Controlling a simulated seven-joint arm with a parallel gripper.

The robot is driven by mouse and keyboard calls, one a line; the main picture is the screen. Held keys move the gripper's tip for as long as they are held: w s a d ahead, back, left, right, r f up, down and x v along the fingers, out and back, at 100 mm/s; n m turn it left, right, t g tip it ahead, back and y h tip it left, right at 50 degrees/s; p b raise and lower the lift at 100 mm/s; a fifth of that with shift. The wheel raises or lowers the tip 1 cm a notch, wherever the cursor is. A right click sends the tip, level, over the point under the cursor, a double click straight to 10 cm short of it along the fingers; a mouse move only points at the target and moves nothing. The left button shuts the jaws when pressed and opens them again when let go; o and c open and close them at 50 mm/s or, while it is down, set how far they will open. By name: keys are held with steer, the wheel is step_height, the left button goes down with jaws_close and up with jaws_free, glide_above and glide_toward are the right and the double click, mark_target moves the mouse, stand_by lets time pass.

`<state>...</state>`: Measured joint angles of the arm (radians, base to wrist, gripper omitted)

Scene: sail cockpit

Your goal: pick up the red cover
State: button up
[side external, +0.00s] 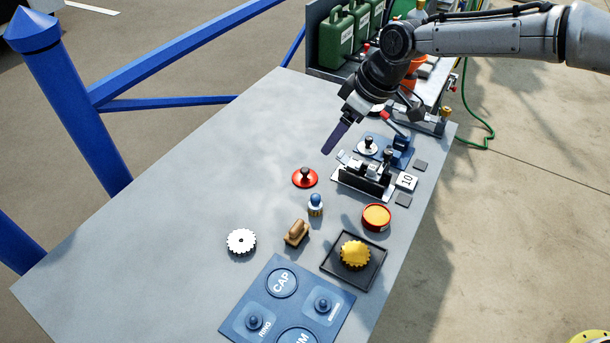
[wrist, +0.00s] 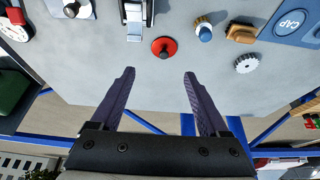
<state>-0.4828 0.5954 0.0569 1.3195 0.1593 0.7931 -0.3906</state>
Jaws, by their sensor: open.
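The red cover (side external: 305,178) is a round red disc with a dark knob in its middle. It lies flat on the grey table, left of the metal fixture in the side external view. In the wrist view the red cover (wrist: 164,47) sits ahead of my fingers, near the middle. My gripper (side external: 335,140) is above the table, up and to the right of the cover in the side view, and apart from it. In the wrist view my gripper (wrist: 158,75) is open, with two dark purple fingers spread and nothing between them.
A metal clamp fixture (side external: 365,175) stands close to the cover. A blue-topped knob (side external: 315,203), a brown block (side external: 296,232), a white gear (side external: 241,241), an orange-red round tin (side external: 376,217) and a yellow gear (side external: 355,254) on a black tray are nearby. The table's left side is clear.

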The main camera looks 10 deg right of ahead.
glide_above(309, 173)
steer(key=s+d, duration=0.2)
step_height(309, 173, down, 8)
steer(key=shift+w+a+x, duration=0.1)
steer(key=shift+a+x, duration=0.05)
steer(key=shift+x, duration=1.2)
steer(key=shift+w+a+x, duration=0.1)
steer(key=shift+x, duration=1.3)
steer(key=shift+r, duration=0.15)
steer(key=shift+c, duration=0.2)
jaws_close()
